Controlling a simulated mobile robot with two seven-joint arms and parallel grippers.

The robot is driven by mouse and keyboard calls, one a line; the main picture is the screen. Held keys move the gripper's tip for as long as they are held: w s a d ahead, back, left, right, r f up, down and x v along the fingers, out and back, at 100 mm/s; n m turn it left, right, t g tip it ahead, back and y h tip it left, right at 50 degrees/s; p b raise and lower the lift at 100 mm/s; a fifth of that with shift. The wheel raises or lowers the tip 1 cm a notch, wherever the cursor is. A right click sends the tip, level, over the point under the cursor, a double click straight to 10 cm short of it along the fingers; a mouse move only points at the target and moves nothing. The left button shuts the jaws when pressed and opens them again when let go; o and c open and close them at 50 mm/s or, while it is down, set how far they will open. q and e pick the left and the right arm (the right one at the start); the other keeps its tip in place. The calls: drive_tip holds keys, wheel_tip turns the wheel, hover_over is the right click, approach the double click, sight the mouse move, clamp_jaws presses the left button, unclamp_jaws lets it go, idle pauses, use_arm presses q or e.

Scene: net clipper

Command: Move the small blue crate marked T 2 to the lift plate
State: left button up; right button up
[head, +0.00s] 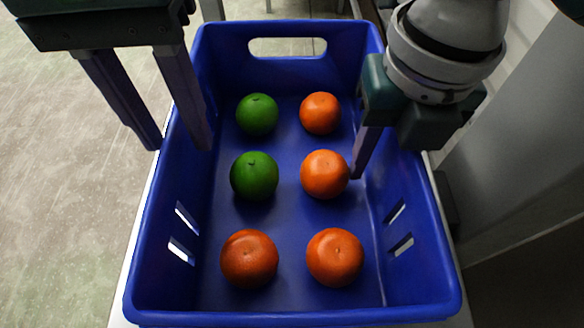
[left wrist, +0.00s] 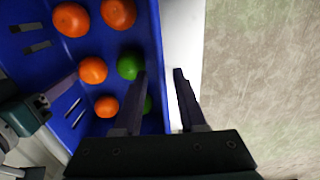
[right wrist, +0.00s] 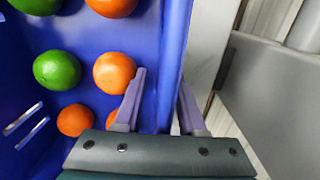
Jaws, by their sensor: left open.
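A blue crate (head: 290,75) with handle and side slots fills the middle of the head view; no T 2 mark shows. It holds two green fruits (head: 257,114) and several orange fruits (head: 325,174). My left gripper (head: 180,146) is open at the crate's left wall, one finger inside and one outside the rim; its wrist view (left wrist: 160,85) shows the rim between the fingers. My right gripper (right wrist: 160,88) is at the right wall, fingers apart, one inside and one at the outer side. The head view hides its outer finger. I cannot identify the lift plate.
The crate stands on a narrow white surface (left wrist: 182,45), whose edge shows along its left side. Open speckled floor (head: 70,200) lies to the left. A grey panel (head: 520,140) stands close on the right, leaving little room beside my right arm.

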use_arm(q)
drive_tip(key=shift+f, duration=0.2)
use_arm(e)
drive_tip(key=shift+s+d+f+g, duration=0.2)
drive_tip(key=shift+s+f, duration=0.2)
drive_tip(key=shift+f, duration=0.15)
drive_tip(key=shift+s+d+f+g, duration=0.1)
drive_tip(key=shift+s+d+f, duration=0.1)
drive_tip(key=shift+s+f, duration=0.25)
use_arm(q)
drive_tip(key=shift+r, duration=0.1)
use_arm(e)
drive_tip(key=shift+w+r, duration=0.15)
use_arm(q)
drive_tip(key=shift+w+r, duration=0.3)
drive_tip(key=shift+w, duration=0.05)
use_arm(e)
drive_tip(key=r, duration=0.5)
drive_tip(key=w+r, duration=0.1)
drive_tip(key=r, duration=0.2)
drive_tip(key=shift+w+a+r, duration=0.1)
drive_tip(key=shift+a+r, duration=0.15)
drive_tip(key=shift+r, duration=0.05)
use_arm(q)
drive_tip(key=shift+p, duration=0.3)
use_arm(e)
drive_tip(key=shift+r, duration=0.55)
